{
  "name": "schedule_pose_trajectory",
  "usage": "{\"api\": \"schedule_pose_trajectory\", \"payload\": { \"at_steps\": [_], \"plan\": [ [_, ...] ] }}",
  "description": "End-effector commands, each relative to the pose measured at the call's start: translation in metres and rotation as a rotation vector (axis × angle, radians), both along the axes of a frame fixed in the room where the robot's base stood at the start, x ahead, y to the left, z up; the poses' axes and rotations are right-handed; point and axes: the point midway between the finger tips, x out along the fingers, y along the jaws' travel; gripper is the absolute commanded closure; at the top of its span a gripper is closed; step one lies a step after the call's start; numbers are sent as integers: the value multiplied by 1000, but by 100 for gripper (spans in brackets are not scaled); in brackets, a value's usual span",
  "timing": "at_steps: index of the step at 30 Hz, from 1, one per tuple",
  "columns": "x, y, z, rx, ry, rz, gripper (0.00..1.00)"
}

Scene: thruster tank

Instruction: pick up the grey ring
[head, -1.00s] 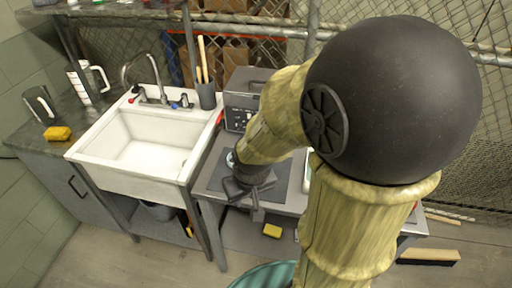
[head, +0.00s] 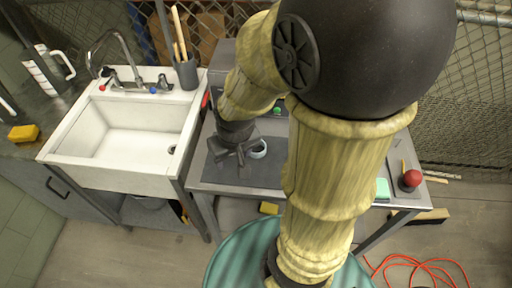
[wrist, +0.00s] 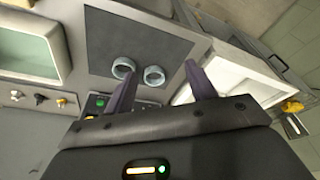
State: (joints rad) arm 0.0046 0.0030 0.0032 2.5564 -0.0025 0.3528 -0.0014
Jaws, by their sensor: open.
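Two small ring-shaped pieces lie side by side on the dark mat in the wrist view: a left ring (wrist: 123,67) and a right ring (wrist: 154,75). Both look greyish, and I cannot surely tell which one is the grey ring. My gripper (wrist: 163,73) is open and empty, its two fingers spread, with the right ring showing between the fingertips and the left ring just outside the left finger. In the head view my gripper (head: 240,158) is over the mat, and one pale ring (head: 259,149) shows right beside it. The other ring is hidden there.
The dark mat (head: 224,174) lies on a metal bench. A white sink (head: 120,140) stands left of the bench. A grey box with buttons is behind the mat, mostly covered by my arm. A red ball-topped item (head: 411,179) sits at the bench's right end.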

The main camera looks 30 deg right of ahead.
Motion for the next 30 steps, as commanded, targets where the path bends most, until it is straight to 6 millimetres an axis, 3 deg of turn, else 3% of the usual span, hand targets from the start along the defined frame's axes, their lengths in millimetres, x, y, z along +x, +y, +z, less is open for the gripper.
{"api": "schedule_pose_trajectory", "payload": {
  "at_steps": [1, 4, 11, 18, 24, 30],
  "plan": [
    [3, -2, 1, -4, 5, 2, 34],
    [14, -9, 3, -17, 26, 16, 15],
    [62, -48, 3, -51, 130, 91, 14],
    [109, -108, -4, -35, 211, 163, 14],
    [123, -135, -8, -20, 228, 186, 14],
    [124, -136, -9, -20, 229, 189, 14]
  ]
}}
